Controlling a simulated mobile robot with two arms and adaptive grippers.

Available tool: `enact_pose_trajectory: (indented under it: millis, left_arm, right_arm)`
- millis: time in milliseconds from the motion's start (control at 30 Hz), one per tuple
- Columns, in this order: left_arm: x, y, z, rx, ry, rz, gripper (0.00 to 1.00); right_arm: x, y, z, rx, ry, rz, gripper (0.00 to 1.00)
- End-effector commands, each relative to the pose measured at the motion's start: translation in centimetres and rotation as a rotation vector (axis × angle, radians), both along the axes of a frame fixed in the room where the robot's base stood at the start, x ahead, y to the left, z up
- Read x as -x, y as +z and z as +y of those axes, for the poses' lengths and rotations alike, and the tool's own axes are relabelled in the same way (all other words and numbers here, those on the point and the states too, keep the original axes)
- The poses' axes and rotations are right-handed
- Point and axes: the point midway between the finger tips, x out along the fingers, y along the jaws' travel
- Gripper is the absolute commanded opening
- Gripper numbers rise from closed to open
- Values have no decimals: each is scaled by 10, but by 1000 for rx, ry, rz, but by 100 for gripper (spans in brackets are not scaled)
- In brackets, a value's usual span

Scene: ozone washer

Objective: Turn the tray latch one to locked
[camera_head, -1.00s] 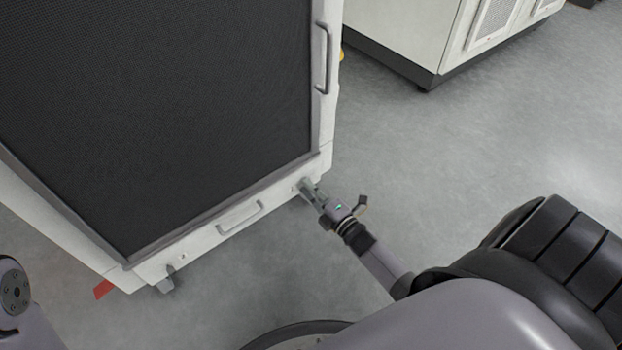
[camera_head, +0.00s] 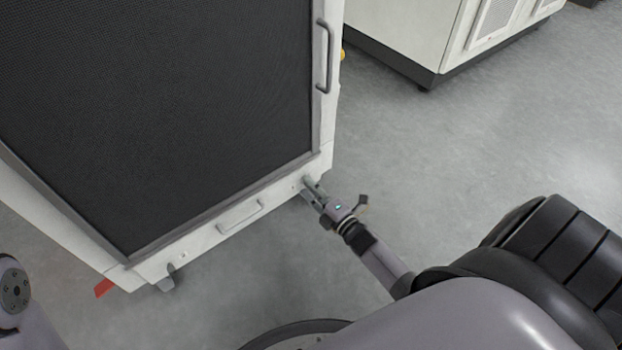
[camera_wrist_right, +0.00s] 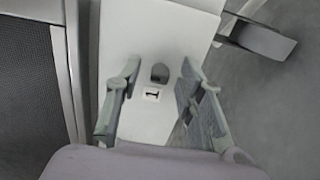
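The tray latch one is a small grey rounded knob (camera_wrist_right: 159,73) on the white lower panel (camera_wrist_right: 140,35) of the cabinet, just above a label (camera_wrist_right: 152,94) reading "1" in the right wrist view. My right gripper (camera_wrist_right: 160,82) is open, with one finger on each side of the latch and gaps between. No contact with the latch shows. In the head view the right gripper (camera_head: 311,186) is at the right end of the cabinet's bottom panel, where its fingers make the latch hard to make out. My left gripper is not in view.
The cabinet's dark mesh panel (camera_head: 160,110) rises above the bottom strip. Another white cabinet (camera_head: 400,30) stands behind. Grey floor right of the gripper is clear.

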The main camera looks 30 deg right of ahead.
Motion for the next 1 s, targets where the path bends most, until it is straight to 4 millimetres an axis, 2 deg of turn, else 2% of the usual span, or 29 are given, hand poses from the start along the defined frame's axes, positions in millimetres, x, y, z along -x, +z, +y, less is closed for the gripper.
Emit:
enact_pose_trajectory:
  millis: [167,400,600,800,1000]
  left_arm:
    - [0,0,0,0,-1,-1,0]
    - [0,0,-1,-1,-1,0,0]
    - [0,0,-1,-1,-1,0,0]
    - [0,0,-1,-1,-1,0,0]
    - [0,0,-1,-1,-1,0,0]
  right_arm:
    - [20,-2,-2,0,-1,3,35]
    - [71,-1,-5,-1,0,3,35]
    - [105,-1,-8,-1,0,2,35]
    - [118,0,-9,0,0,0,35]
    - [119,0,-9,0,0,0,35]
